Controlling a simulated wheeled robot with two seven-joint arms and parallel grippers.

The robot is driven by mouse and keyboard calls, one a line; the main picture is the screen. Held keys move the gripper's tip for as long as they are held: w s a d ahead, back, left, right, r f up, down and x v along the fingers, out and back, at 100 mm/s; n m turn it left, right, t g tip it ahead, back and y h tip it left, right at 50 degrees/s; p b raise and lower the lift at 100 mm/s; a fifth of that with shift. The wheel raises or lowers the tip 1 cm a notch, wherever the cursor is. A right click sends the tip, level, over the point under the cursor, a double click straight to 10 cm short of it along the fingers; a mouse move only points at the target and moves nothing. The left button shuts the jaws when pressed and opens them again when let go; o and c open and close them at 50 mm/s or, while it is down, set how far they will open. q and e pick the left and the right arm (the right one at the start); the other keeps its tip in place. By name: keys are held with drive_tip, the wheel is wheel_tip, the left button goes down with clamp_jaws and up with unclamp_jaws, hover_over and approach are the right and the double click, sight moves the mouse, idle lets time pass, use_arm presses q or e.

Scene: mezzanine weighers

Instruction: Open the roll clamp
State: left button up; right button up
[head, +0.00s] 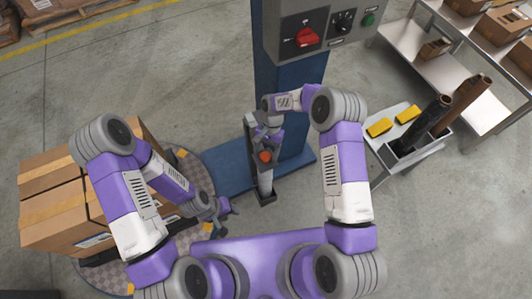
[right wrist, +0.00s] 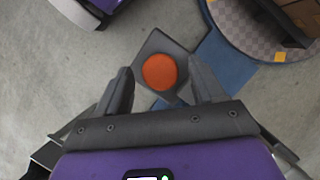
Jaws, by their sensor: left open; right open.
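An orange knob (head: 265,157) shows on an upright grey stand (head: 266,183) at the foot of the blue column; I cannot tell for sure that this is the roll clamp. My right gripper (head: 266,142) is open just above the knob. In the right wrist view, the round orange knob (right wrist: 159,71) lies between the tips of the open right gripper (right wrist: 162,88), with gaps on both sides; its height below the fingers is hard to tell. My left gripper (head: 226,208) is open and empty, lower left of the stand, near the turntable.
A blue column (head: 282,100) carries a grey control box with a red switch (head: 306,37). Cardboard boxes (head: 52,190) stand on a round turntable (head: 197,170) at left. A small stand at right holds yellow items (head: 379,127) and dark rolls (head: 428,122). Open floor lies around.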

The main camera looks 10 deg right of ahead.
drive_tip(key=shift+f, duration=0.15)
drive_tip(key=shift+c, duration=0.4)
clamp_jaws()
